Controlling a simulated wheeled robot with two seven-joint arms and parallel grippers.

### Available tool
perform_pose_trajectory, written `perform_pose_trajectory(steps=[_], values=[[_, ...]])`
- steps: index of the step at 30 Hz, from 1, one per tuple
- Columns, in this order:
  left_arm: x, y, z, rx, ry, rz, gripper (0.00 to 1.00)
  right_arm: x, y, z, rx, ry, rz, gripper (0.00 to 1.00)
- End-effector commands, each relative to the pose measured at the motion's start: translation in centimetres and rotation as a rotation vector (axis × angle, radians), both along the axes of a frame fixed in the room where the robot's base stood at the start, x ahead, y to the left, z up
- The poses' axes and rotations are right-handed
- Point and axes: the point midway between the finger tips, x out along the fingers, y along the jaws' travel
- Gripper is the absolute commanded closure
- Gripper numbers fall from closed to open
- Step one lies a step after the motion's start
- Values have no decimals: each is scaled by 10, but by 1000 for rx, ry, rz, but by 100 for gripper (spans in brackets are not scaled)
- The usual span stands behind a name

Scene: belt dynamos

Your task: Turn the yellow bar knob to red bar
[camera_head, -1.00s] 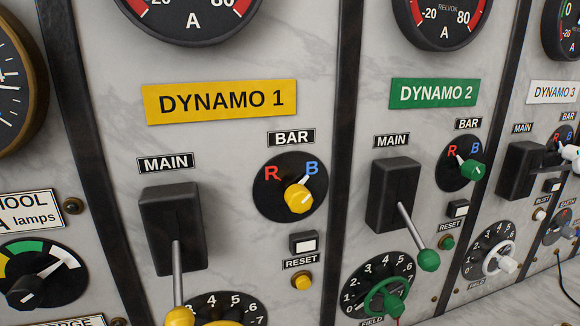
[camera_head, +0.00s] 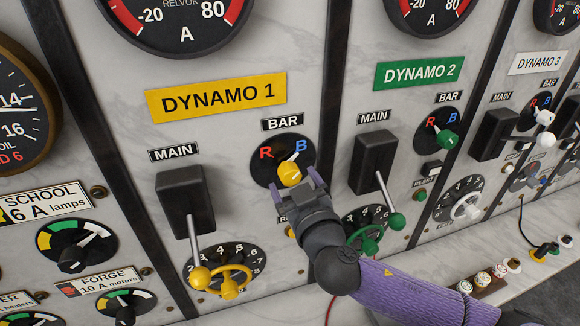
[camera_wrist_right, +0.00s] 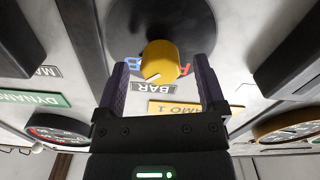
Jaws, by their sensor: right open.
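The yellow bar knob (camera_head: 289,173) sits on a black round dial under the BAR label on the DYNAMO 1 panel. Its white pointer line points up and right toward the blue B; the red R is at the upper left of the dial. My right gripper (camera_head: 293,184) is open at the knob, with one finger on each side. The right wrist view shows the knob (camera_wrist_right: 160,62) between the two spread fingers, with gaps on both sides. My left gripper is not in view.
The DYNAMO 1 main switch (camera_head: 186,202) with its yellow-tipped lever stands left of the knob. A yellow field handwheel (camera_head: 232,280) is below. The DYNAMO 2 main switch (camera_head: 372,162), with a green-tipped lever, is close to the right of my gripper.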

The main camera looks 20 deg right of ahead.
Motion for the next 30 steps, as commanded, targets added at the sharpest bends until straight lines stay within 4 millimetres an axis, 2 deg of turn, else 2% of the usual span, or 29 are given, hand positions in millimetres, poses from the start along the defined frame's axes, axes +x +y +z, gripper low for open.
perform_pose_trajectory(steps=[3, 6, 15, 27, 30], values=[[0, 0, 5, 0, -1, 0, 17, 18, 1, 1, -1, 1, -1, 11], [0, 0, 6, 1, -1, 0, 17, 26, 1, 0, 0, 2, -1, 11], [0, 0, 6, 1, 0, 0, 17, 29, 1, -1, 1, 3, -1, 13], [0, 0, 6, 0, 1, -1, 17, 28, 1, -1, 1, 4, -1, 97], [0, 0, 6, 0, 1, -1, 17, 28, 1, -1, 0, 4, -1, 100]])
